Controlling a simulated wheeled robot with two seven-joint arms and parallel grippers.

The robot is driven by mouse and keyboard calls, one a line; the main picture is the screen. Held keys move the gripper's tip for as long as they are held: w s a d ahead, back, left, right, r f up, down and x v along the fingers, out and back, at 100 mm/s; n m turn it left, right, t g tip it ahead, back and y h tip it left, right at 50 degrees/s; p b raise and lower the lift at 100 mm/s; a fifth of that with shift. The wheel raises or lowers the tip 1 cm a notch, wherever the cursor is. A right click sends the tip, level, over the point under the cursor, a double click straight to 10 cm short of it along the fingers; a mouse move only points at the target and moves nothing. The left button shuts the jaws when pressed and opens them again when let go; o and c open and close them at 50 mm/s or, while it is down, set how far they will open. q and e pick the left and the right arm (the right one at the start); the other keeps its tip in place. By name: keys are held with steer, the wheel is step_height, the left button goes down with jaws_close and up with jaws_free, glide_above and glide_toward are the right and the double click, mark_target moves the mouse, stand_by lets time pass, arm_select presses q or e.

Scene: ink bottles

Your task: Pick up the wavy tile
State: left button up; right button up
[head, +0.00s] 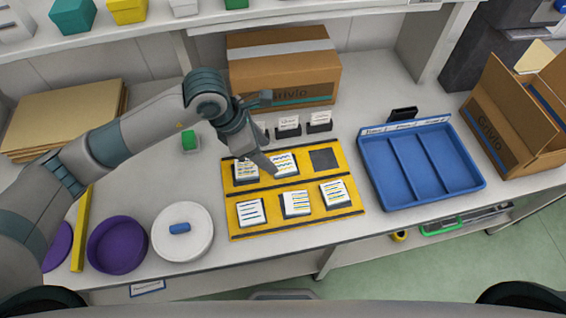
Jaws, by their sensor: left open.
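A yellow board (290,229) with dark strips lies on the table and holds several white tiles in two rows. The back middle tile (284,165) carries blue lines that look wavy. The back left tile (245,173) is partly covered by my gripper, and its marks are hard to read. The front tiles (250,211), (296,203) and (334,193) carry straighter stripes. My left gripper (263,162) is open and points down over the back row, between the back left and back middle tiles. I cannot tell whether it touches either. My right gripper is not in view.
A dark empty square (323,159) is at the board's back right. Small card holders (288,127) and a cardboard box (284,75) stand behind. A blue divided tray (421,168) is right; a white round lid (182,233) and purple bowl (117,246) are left.

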mark_target(278, 165)
arm_select(q)
steer(key=shift+d+f+p, duration=0.5)
steer(key=shift+f+p, duration=0.2)
steer(key=shift+p, duration=0.25)
steer(key=p+x, duration=0.1)
steer(key=x, duration=0.2)
steer(key=shift+d+f, duration=0.1)
steer(key=shift+f, duration=0.15)
steer(key=shift+c, duration=0.7)
steer(key=c, duration=0.7)
steer(key=shift+c, duration=0.2)
